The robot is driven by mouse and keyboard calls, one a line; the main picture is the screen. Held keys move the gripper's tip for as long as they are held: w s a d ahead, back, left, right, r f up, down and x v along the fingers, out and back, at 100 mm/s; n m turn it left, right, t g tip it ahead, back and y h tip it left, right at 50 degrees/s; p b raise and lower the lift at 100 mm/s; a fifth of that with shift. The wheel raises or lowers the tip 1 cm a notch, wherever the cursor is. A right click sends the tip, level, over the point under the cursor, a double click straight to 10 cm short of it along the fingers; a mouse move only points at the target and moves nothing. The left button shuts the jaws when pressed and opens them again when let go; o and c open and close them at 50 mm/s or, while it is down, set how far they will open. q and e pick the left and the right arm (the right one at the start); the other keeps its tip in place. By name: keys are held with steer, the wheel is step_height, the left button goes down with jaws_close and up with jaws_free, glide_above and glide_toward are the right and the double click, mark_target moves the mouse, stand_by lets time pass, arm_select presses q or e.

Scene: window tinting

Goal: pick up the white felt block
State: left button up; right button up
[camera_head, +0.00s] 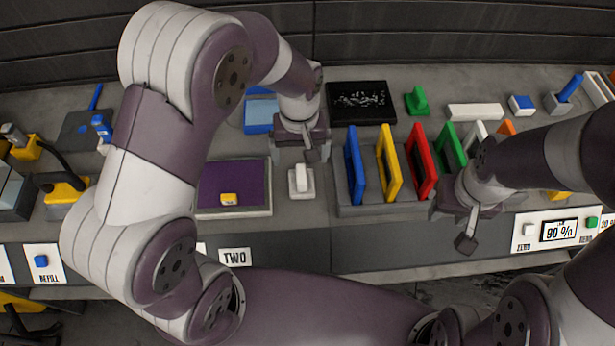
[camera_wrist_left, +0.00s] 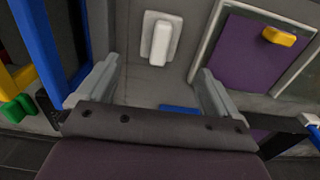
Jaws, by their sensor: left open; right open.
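A small white block (camera_head: 300,178) stands on a pale base on the bench, between the purple panel and the rack of coloured frames. It also shows in the left wrist view (camera_wrist_left: 161,42), upright on its plate, beyond the fingertips. I cannot tell from its surface whether it is felt. My left gripper (camera_head: 302,153) is open and empty just behind the block, apart from it; its spread fingers also show in the left wrist view (camera_wrist_left: 155,78). My right gripper (camera_head: 460,222) is open and empty near the bench's front edge, right of the rack.
The rack of coloured frames (camera_head: 372,211) stands close right of the block. The purple panel (camera_head: 232,180) with a yellow block (camera_head: 229,199) lies left. A long white bar (camera_head: 475,112) and a black tray (camera_head: 361,102) lie behind. Bare bench surrounds the block's base.

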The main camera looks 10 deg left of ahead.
mark_target(301, 171)
arm_select(q)
step_height(301, 171, down, 8)
steer(key=shift+s+d+f+p, duration=0.1)
steer(key=shift+d+f+p, duration=0.1)
steer(key=shift+p, duration=0.55)
steer(key=shift+a+f, duration=0.2)
steer(key=shift+f, duration=0.05)
steer(key=shift+d, duration=0.2)
steer(key=c, duration=0.9)
steer(key=shift+a, duration=0.15)
steer(key=shift+c, duration=1.3)
